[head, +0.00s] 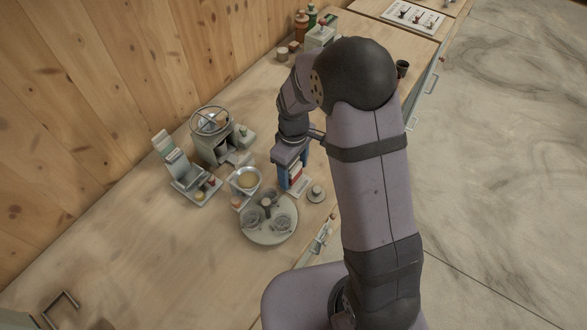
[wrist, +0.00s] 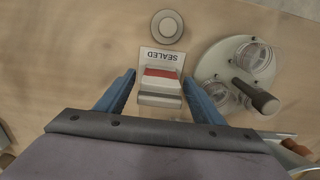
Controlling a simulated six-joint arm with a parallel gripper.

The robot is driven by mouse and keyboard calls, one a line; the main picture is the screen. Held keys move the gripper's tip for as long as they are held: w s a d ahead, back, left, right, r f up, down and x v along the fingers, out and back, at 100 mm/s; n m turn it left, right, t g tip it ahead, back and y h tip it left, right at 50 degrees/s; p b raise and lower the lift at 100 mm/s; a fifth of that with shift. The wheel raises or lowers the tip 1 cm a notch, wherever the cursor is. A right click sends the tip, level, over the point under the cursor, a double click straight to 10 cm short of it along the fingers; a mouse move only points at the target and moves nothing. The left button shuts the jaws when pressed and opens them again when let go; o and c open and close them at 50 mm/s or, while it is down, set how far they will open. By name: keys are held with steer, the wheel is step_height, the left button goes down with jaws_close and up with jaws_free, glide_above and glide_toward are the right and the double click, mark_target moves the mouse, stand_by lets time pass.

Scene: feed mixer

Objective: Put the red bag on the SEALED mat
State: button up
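The white SEALED mat (wrist: 162,56) lies on the bench, its lettering upside down in the wrist view. The red bag (wrist: 160,73), with a red band and pale grey body, is over the mat's near part and hides much of it. It appears to rest there, though its underside is hidden. My gripper (wrist: 158,84) is open, its blue fingers standing on either side of the bag with a visible gap at each side. In the head view my gripper (head: 291,182) points down at the bench's front side, with the mat (head: 301,186) beside the fingers.
A round disc (wrist: 167,27) lies just beyond the mat. A round plate (head: 268,234) with clear cups and a dark-handled piece stands close beside it. A bowl on a scale (head: 245,180), a mixer (head: 212,135) and a stepped rack (head: 183,172) stand farther left. The bench's front-left area is mostly clear.

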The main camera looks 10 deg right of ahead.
step_height(320, 180, up, 12)
steer(key=shift+r+b, duration=0.2)
steer(key=shift+b, duration=0.75)
steer(key=s+d+f+m, duration=0.2)
steer(key=s+m, duration=0.2)
steer(key=s, duration=0.4)
steer(key=s+d+f+m, duration=0.3)
steer(key=s+m, duration=0.2)
steer(key=s, duration=0.4)
steer(key=shift+s+f, duration=0.2)
steer(key=shift+f, duration=0.1)
